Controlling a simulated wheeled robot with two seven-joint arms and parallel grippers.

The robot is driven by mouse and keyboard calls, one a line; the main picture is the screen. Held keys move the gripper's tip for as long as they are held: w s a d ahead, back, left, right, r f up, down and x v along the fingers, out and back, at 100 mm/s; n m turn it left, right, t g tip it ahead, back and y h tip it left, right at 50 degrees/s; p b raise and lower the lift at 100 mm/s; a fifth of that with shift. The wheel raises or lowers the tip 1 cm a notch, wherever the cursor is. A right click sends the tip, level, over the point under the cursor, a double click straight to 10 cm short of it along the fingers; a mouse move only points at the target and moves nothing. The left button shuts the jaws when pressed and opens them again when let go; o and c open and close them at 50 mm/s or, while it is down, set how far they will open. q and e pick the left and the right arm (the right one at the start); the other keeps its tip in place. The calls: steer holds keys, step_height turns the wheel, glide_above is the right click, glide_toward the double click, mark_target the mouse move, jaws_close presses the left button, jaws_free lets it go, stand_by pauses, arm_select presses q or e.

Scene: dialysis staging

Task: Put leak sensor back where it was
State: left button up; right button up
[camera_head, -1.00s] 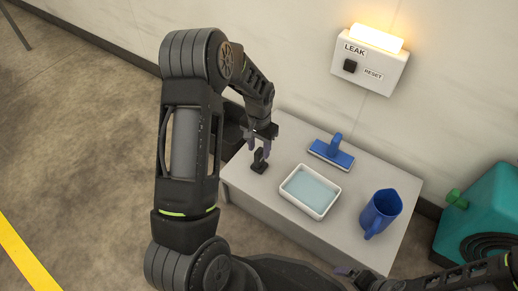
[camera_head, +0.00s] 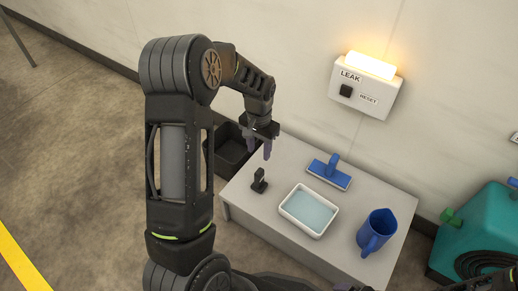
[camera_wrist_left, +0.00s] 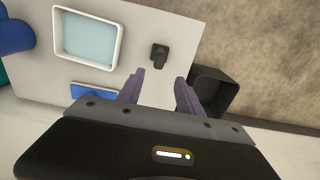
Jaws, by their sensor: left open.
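The leak sensor, which I take to be the small black upright piece on a flat base (camera_head: 259,182), stands on the grey table near its left edge. It also shows in the left wrist view (camera_wrist_left: 159,54), ahead of and between the fingertips. My left gripper (camera_head: 257,151) is open and empty above the table, behind the sensor and apart from it. Its two purple fingers also show in the left wrist view (camera_wrist_left: 158,84). Only a dark sliver of my right arm shows at the bottom edge; its fingers cannot be made out.
A white tray of bluish liquid (camera_head: 288,212), a blue squeegee-like tool (camera_head: 330,174) and a blue jug (camera_head: 376,232) stand on the table (camera_head: 290,152). A black bin (camera_head: 234,152) is left of it. A lit LEAK box (camera_head: 366,84) hangs on the wall. A teal machine (camera_head: 480,225) stands right.

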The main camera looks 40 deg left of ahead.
stand_by(0.4)
arm_select(q)
steer(key=s+d+f, duration=0.2)
steer(key=d+f, duration=0.2)
steer(key=d, duration=0.1)
steer(key=s+d+f+h, duration=0.1)
steer(key=s+d+f, duration=0.1)
steer(key=d+f, duration=0.2)
steer(key=s+d+f+h, duration=0.1)
steer(key=s+d+f, duration=0.1)
steer(key=d+f, duration=0.2)
steer(key=shift+d+f+t, duration=0.15)
steer(key=shift+d, duration=0.55)
steer(key=shift+d+f+t, duration=0.1)
steer(key=shift+d+t, duration=0.05)
steer(key=shift+d, duration=0.55)
steer(key=s+d+f+n+h, duration=0.1)
steer(key=s+d+f, duration=0.1)
steer(key=s+d, duration=0.4)
steer(key=s+d+f+n, duration=0.1)
steer(key=s+d+f, duration=0.1)
steer(key=s+d, duration=0.4)
steer(key=shift+s+f+t+h, duration=0.3)
steer(key=shift+s+t+h, duration=0.1)
